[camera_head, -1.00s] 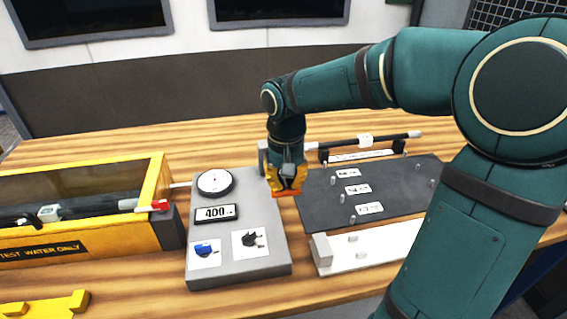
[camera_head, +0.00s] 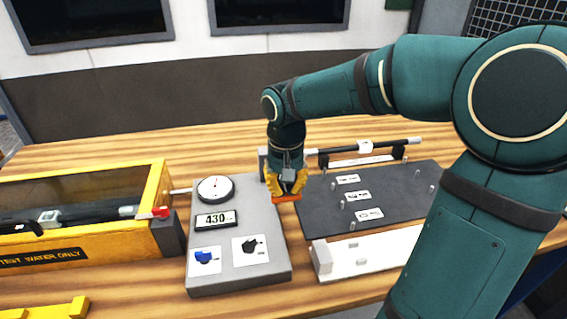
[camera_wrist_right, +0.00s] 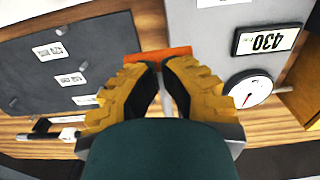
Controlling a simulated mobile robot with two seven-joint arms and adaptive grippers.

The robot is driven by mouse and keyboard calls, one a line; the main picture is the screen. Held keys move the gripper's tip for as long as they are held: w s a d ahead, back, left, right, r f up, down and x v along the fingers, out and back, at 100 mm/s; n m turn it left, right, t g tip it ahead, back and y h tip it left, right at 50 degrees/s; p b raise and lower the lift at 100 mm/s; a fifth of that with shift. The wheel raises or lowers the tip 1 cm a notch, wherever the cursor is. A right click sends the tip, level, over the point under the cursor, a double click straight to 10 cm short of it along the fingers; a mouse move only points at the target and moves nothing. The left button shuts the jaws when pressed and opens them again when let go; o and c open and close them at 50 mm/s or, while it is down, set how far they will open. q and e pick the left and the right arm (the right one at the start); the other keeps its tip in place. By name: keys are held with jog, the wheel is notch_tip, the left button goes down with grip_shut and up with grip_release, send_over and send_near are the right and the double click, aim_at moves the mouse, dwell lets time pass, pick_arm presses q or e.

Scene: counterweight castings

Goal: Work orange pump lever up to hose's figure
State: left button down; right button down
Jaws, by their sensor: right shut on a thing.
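The orange pump lever (camera_head: 287,198) sits at the right edge of the grey pump console. My right gripper (camera_head: 287,186) is shut on it from above; in the right wrist view the lever (camera_wrist_right: 158,54) lies across the yellow fingertips (camera_wrist_right: 160,68). The console's display (camera_head: 216,219) reads 430, and the same display (camera_wrist_right: 267,40) shows in the right wrist view. A round gauge (camera_head: 215,188) is above it. A black hose (camera_head: 85,214) lies in the yellow trough (camera_head: 88,244) at left, its end at a red-handled fitting (camera_head: 160,211). My left gripper is out of view.
A dark board (camera_head: 395,201) with white labels and pegs lies right of the console. Behind it a black hose (camera_head: 340,150) rests on supports. A white fixture (camera_head: 368,256) lies in front, and a yellow piece (camera_head: 50,309) at the front left.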

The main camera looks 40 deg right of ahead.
jog(key=shift+r+p, duration=1.75)
jog(key=shift+r, duration=0.5)
jog(key=shift+r+p, duration=2)
jog(key=shift+r, duration=0.45)
